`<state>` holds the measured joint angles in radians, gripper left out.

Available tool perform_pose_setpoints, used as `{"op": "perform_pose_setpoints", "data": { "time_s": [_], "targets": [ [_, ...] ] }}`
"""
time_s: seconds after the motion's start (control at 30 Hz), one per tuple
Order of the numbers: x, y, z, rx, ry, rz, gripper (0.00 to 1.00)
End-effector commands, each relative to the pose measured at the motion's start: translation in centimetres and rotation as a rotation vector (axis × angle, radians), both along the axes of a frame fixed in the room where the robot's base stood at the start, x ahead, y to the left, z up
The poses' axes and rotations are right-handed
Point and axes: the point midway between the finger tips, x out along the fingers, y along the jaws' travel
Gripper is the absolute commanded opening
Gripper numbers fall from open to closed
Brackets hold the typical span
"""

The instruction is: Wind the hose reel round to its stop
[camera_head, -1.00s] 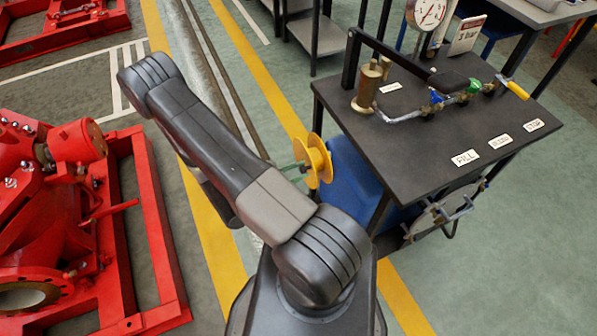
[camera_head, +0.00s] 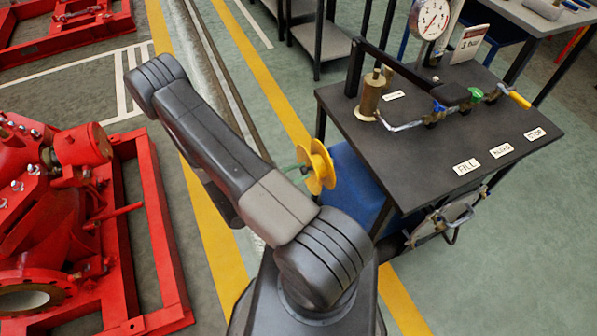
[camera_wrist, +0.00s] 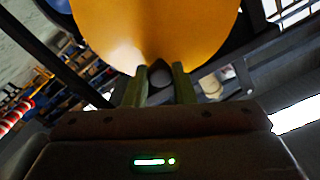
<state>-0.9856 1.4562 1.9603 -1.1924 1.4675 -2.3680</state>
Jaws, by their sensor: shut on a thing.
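The yellow hose reel (camera_head: 322,166) stands at the left side of the dark test bench (camera_head: 410,150), by a blue panel. In the wrist view its broad yellow disc (camera_wrist: 150,25) fills the top. My gripper (camera_wrist: 159,84) has its two green fingers shut on a small dark, rounded handle (camera_wrist: 160,74) in front of the disc. In the head view only the green fingertips of my gripper (camera_head: 294,168) show, at the reel's left; my arm hides the rest. The hose and the stop cannot be made out.
The bench carries a hand pump (camera_head: 369,97), a pressure gauge (camera_head: 430,18), valves and FILL, BLEED and STOP labels. A red pumpset (camera_head: 70,200) on a red frame stands at the left. Green floor lies open at the lower right.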

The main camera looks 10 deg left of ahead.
Motion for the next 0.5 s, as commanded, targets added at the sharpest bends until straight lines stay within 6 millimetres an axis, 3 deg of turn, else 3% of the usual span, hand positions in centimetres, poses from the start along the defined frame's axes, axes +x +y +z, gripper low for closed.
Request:
{"op": "perform_pose_setpoints", "data": {
  "time_s": [0.03,0.07,0.17,0.5],
  "targets": [
    [0.06,0.10,-0.08,0.003,0.000,0.002,0.00],
    [0.05,0.11,-0.08,0.003,0.000,0.002,0.27],
    [0.03,0.08,-0.07,0.003,0.000,0.002,0.45],
    [-0.08,0.21,-0.04,0.001,-0.001,0.001,0.45]
  ]
}}
